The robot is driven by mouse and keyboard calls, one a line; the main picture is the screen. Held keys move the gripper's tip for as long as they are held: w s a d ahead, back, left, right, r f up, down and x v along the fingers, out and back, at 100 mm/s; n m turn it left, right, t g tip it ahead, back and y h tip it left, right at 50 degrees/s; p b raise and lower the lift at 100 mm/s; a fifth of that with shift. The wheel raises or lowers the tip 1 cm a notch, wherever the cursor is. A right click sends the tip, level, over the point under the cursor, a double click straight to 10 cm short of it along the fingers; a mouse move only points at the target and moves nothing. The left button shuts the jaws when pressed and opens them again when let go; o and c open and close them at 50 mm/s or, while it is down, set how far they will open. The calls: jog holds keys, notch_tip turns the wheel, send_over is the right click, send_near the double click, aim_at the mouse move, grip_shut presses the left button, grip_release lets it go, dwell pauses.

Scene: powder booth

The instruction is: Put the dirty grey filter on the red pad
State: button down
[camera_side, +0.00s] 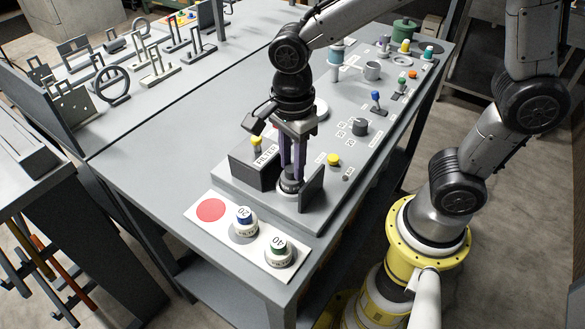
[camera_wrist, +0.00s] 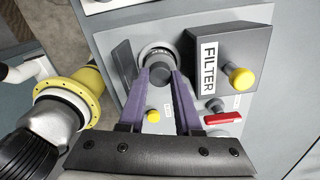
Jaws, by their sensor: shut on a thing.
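The grey filter (camera_side: 289,187) is a short round piece low on the panel, between the dark block labelled FILTER (camera_side: 255,168) and an upright dark plate (camera_side: 312,188). My gripper (camera_side: 291,175) points down with its purple fingers shut on the filter. In the wrist view the filter (camera_wrist: 157,54) shows as a grey ring with a dark centre beyond the fingertips (camera_wrist: 160,72). I cannot tell whether it is seated or slightly lifted. The red pad (camera_side: 210,210) is a bare red disc at the left end of a white board (camera_side: 220,227) at the table's front.
On the white board stand a white filter with a blue top marked 20 (camera_side: 244,221) and one with a green top marked 40 (camera_side: 279,250). A yellow knob (camera_side: 256,143) rises from the FILTER block. Further controls line the panel's right.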

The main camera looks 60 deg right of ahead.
aim_at(291, 167)
notch_tip(291, 167, up, 10)
jog(key=w+a, duration=0.2)
jog(key=w, duration=0.1)
jog(key=w+a+f+n, duration=0.1)
jog(key=w+a+n, duration=0.1)
jog(key=w+a, duration=0.35)
jog(key=shift+n, duration=0.5)
jog(key=shift+w+a+f, duration=0.4)
jog(key=shift+a+f, duration=0.45)
jog(key=shift+f, duration=0.85)
jog(key=shift+w+a+f, duration=0.45)
jog(key=shift+a+f, duration=0.35)
jog(key=shift+f, duration=0.95)
jog(key=shift+w+a+f, duration=0.4)
jog(key=shift+a+f, duration=0.45)
jog(key=shift+f, duration=0.85)
jog(key=shift+f, duration=0.65)
jog(key=c, duration=0.5)
grip_release()
